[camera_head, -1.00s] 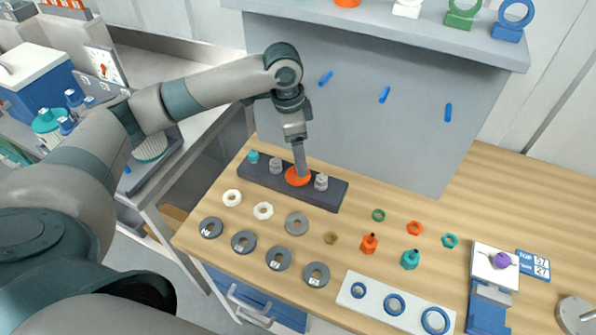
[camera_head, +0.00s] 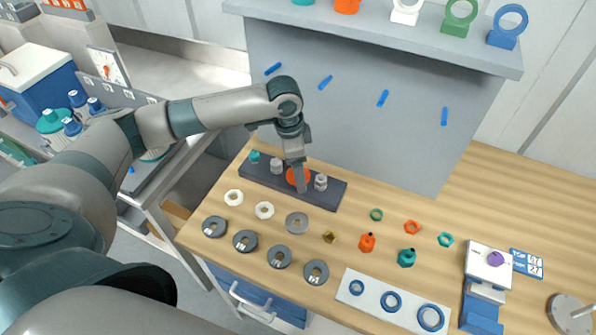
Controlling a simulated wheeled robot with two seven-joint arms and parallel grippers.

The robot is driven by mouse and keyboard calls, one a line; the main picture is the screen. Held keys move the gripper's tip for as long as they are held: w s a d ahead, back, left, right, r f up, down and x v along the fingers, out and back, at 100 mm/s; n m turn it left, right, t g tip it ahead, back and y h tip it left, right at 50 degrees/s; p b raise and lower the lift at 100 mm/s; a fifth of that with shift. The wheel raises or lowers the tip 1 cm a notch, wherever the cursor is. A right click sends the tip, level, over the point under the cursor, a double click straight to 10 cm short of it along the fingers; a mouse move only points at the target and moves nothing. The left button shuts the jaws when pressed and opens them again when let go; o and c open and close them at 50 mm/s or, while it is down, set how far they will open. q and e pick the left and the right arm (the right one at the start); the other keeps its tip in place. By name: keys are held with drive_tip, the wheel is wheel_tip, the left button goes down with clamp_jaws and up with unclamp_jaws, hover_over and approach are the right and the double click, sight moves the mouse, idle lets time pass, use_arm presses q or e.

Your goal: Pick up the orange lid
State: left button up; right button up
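The orange lid (camera_head: 290,176) is a round disc on the dark grey holder strip (camera_head: 322,197) at the back left of the wooden bench. My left gripper (camera_head: 301,190) reaches down from above, and its fingers cover the middle of the lid. Orange shows on both sides of the fingers. The fingers are seen edge-on, so I cannot tell whether they are open or shut, or touching the lid. My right gripper is not in view.
On the strip, grey knobs (camera_head: 320,182) stand close on each side of the lid, with a teal piece (camera_head: 254,157) at the left end. White nuts (camera_head: 264,210) and grey rings (camera_head: 297,223) lie in front. A grey panel (camera_head: 350,125) rises behind.

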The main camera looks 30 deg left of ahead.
use_arm(q)
drive_tip(key=shift+w+f, duration=0.1)
drive_tip(key=shift+f, duration=0.15)
drive_tip(key=c, duration=1.1)
drive_tip(key=shift+c, duration=0.2)
drive_tip(key=shift+r, duration=0.1)
